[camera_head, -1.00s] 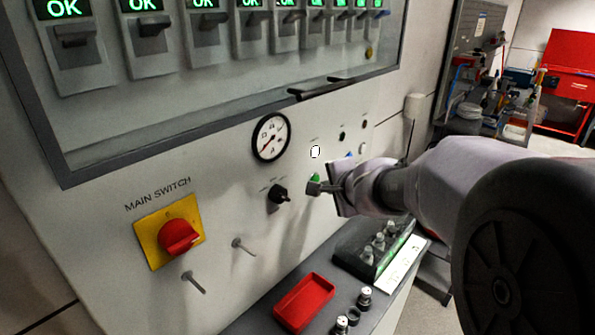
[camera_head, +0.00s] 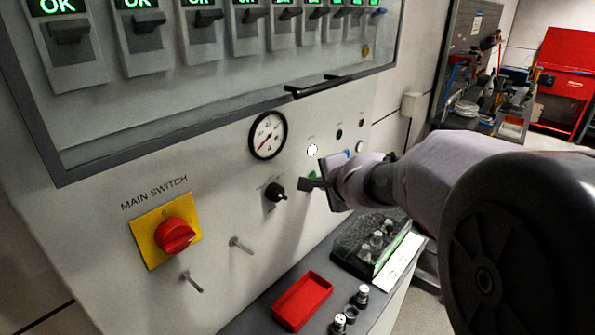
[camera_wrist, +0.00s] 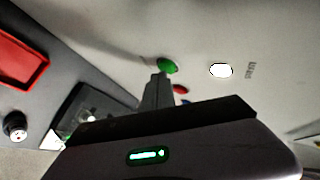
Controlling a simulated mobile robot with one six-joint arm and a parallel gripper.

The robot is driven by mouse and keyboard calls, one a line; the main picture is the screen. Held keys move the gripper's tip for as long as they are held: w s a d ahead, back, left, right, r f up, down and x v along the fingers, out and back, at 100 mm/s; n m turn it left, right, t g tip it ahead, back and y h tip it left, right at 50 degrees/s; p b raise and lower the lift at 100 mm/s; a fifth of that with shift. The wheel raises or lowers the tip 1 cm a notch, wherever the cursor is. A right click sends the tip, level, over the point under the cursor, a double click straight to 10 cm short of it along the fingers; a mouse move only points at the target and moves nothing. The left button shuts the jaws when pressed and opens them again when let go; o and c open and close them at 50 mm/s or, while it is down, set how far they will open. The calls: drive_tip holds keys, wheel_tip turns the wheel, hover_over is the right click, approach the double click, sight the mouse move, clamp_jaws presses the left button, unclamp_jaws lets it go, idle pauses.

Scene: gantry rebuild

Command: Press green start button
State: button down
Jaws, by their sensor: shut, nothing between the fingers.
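The green start button (camera_head: 312,175) is on the light panel, right of the black knob and below a lit white lamp. My gripper (camera_head: 306,184) is shut and empty, its fingertips at the green button and partly covering it in the head view. In the wrist view the green button (camera_wrist: 167,66) shows just beyond the tips of my shut gripper (camera_wrist: 161,78). Whether the tips touch the button I cannot tell.
The white lamp (camera_head: 312,150), black knob (camera_head: 275,192), gauge (camera_head: 268,135) and red main switch (camera_head: 175,236) share the panel. A blue button (camera_head: 347,153) is close to my gripper. Below is a grey ledge with a red tray (camera_head: 302,300) and small metal parts.

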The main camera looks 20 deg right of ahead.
drive_tip(key=shift+w+a, duration=0.15)
drive_tip(key=shift+w, duration=0.1)
drive_tip(key=shift+s, duration=0.15)
idle(0.4)
drive_tip(key=shift+s+d, duration=0.45)
drive_tip(key=shift+s, duration=0.1)
drive_tip(key=s+d, duration=0.2)
drive_tip(key=s+b, duration=0.1)
drive_tip(key=s, duration=0.1)
drive_tip(key=shift+s+d, duration=0.1)
drive_tip(key=shift+d, duration=0.3)
idle(0.3)
